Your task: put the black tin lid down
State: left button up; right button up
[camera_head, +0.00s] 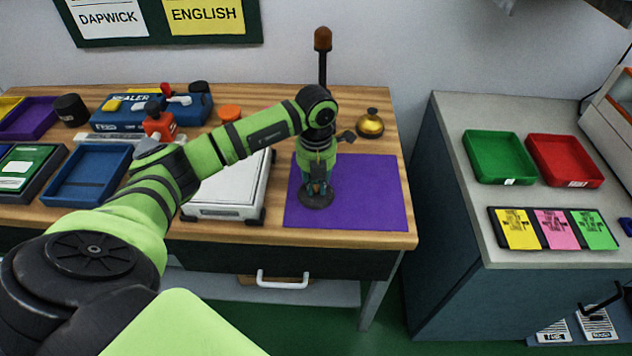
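The black tin lid (317,201) is a dark round disc over the left part of the purple mat (375,195). My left gripper (318,188) points down at the middle of the lid. Its fingers look close together and shut on the lid, though the contact is small and partly hidden. I cannot tell whether the lid touches the mat or hangs just above it. My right gripper is not in view.
A white scale (225,205) stands left of the mat. A brass bell (370,123) and a signal lamp post (323,60) stand behind it. Blue tray (88,190) and sealer (125,115) are farther left. The mat's right side is clear. Green (500,155) and red (563,160) trays lie on the right counter.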

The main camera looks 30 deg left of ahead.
aim_at(316, 186)
pick_arm(q)
jog(key=o, duration=0.3)
jog(key=shift+r, duration=0.1)
notch_tip(316, 186, up, 12)
jog(key=shift+r+b, duration=0.1)
jog(key=shift+b, duration=0.85)
